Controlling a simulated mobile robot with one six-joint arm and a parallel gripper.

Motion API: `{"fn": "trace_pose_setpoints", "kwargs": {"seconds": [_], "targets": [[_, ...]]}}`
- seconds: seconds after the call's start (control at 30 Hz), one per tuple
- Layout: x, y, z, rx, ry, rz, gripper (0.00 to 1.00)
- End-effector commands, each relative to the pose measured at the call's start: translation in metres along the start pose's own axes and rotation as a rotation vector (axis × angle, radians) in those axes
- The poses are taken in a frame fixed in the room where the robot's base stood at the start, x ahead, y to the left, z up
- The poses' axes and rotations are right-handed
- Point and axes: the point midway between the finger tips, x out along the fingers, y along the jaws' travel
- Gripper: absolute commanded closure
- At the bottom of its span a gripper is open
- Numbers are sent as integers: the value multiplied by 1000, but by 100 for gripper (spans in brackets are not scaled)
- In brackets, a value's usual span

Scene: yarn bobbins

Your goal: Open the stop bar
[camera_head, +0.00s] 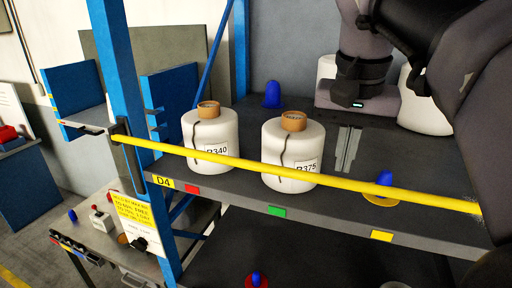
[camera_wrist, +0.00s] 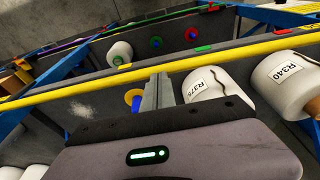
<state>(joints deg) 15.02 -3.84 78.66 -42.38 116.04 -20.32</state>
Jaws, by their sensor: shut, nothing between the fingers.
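The yellow stop bar (camera_head: 250,165) runs across the front of the shelf, ahead of the bobbins. Its left end sits at a dark bracket (camera_head: 119,130) on the blue post; its right end is hidden by my arm. In the wrist view the bar (camera_wrist: 85,88) crosses the picture in front of my fingertips. My gripper (camera_head: 346,150) is over the shelf behind the bar, right of bobbin R375 (camera_head: 293,150). Its silver fingers (camera_wrist: 158,90) are shut and empty, close to the bar in the picture; I cannot tell whether they touch it.
Bobbin R340 (camera_head: 211,140) stands left of R375. A blue peg with a yellow base (camera_head: 382,190) is near the shelf's front edge, and another blue peg (camera_head: 272,96) stands behind. White bobbins (camera_head: 425,100) are at the back right. A blue post (camera_head: 130,130) borders the left.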

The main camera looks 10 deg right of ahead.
Motion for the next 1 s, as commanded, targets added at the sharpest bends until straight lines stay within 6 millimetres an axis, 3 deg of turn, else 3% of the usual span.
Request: {"fn": "trace_pose_setpoints", "kwargs": {"seconds": [0.2,0.67,0.77,1.0], "targets": [[20,0,0,0,0,-1,100],[28,0,1,0,0,0,100],[43,0,5,1,-1,0,100],[105,0,17,0,-2,0,100]]}}
